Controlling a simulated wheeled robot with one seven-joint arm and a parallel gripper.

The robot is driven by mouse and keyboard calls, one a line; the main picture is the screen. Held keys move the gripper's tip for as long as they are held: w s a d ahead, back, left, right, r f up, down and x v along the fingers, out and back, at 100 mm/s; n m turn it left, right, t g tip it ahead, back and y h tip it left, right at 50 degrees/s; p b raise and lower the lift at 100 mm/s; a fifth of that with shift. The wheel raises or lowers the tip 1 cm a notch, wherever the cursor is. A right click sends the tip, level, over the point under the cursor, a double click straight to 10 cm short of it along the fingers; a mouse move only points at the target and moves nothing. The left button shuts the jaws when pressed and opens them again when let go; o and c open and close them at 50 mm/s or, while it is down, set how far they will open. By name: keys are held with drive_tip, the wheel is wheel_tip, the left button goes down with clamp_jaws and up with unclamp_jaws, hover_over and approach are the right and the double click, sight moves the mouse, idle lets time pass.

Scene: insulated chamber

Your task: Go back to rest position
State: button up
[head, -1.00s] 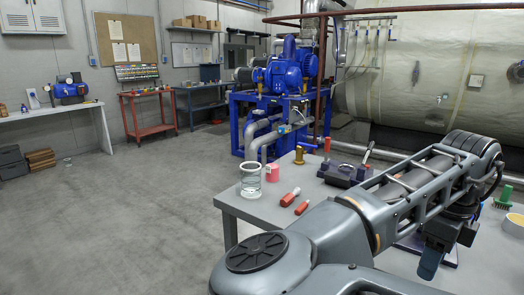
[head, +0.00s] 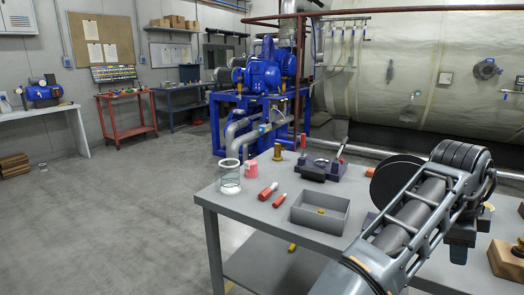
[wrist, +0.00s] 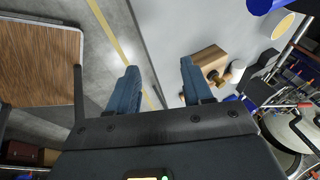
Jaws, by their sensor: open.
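My gripper (wrist: 158,82) shows in the wrist view with its two blue fingers spread apart and nothing between them. Below it lie the edge of the grey table (wrist: 180,25) and the floor. In the head view my arm comes up from the lower right and bends at the right side. Blue finger parts of my gripper (head: 460,248) show partly behind the arm, over the right part of the table (head: 262,215). A wooden block (wrist: 207,62) with a brass-coloured piece is close to the right finger in the wrist view, apart from it as far as I can tell.
On the table stand a glass beaker (head: 229,178), a pink container (head: 250,168), red-and-white pieces (head: 268,190), a grey tray (head: 320,222) and a dark fixture (head: 313,172). A wooden block (head: 507,262) is at the right. The floor (head: 110,220) to the left is open.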

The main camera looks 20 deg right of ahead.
drive_tip(key=s+d+r+n+t+h, duration=0.1)
drive_tip(key=d+r+n+t+h, duration=0.4)
drive_tip(key=d+n+h, duration=0.4)
drive_tip(key=s+a+f+n+t+y, duration=0.2)
drive_tip(key=a+f+n+t+y, duration=0.15)
drive_tip(key=a+n, duration=0.3)
drive_tip(key=s+a+f+n+t+y, duration=0.2)
drive_tip(key=a+f+n+t, duration=0.15)
drive_tip(key=a+n, duration=0.35)
drive_tip(key=s+a+f+n+t+y, duration=0.35)
drive_tip(key=a+n, duration=0.25)
drive_tip(key=a, duration=0.3)
drive_tip(key=s+a+y, duration=0.5)
drive_tip(key=s+a, duration=1.2)
drive_tip(key=s, duration=0.2)
drive_tip(key=shift+a+n+g, duration=0.35)
drive_tip(key=shift+n, duration=0.1)
